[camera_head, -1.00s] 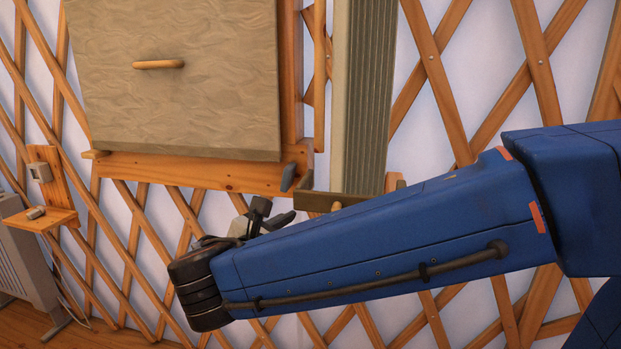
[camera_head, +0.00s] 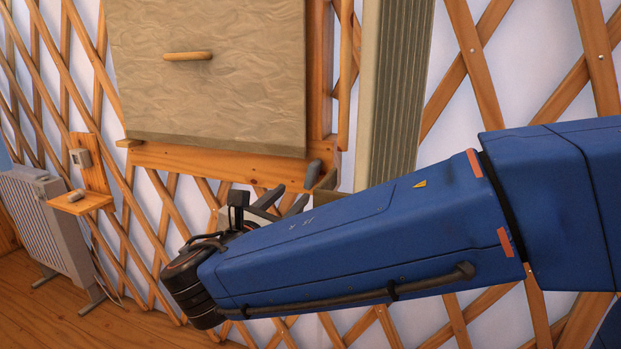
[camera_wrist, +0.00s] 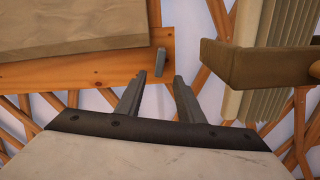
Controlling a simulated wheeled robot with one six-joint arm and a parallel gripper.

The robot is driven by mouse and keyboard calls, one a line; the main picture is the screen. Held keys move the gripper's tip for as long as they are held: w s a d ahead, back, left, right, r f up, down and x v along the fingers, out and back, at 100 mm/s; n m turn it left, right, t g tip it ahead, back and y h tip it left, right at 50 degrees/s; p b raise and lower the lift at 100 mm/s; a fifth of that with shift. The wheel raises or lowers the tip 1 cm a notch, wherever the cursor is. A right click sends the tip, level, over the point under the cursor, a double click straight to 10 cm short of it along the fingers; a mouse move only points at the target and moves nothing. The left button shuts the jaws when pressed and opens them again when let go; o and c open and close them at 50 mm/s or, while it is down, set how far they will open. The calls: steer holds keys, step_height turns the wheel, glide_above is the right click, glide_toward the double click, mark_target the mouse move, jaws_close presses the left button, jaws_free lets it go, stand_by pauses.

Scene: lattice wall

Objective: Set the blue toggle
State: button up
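A small blue-grey toggle (camera_head: 312,174) stands at the right end of the wooden rail below the canvas panel. It is a short lever and looks nearly upright in the wrist view (camera_wrist: 161,64). My gripper (camera_head: 290,195) is below and a little left of it in the head view. In the wrist view my gripper (camera_wrist: 159,76) has its two grey fingers apart with nothing between them. The toggle appears just beyond the gap between the fingertips; I see no contact.
The canvas panel (camera_head: 210,95) with a wooden peg hangs over the rail (camera_head: 220,163). A brown ledge (camera_wrist: 260,65) and a pale ribbed column (camera_head: 396,90) are close on the right. A small shelf (camera_head: 80,202) and a radiator (camera_head: 45,215) are at the left.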

mark_target(308, 179)
steer(key=x, duration=1.2)
steer(key=shift+c, duration=0.6)
jaws_close()
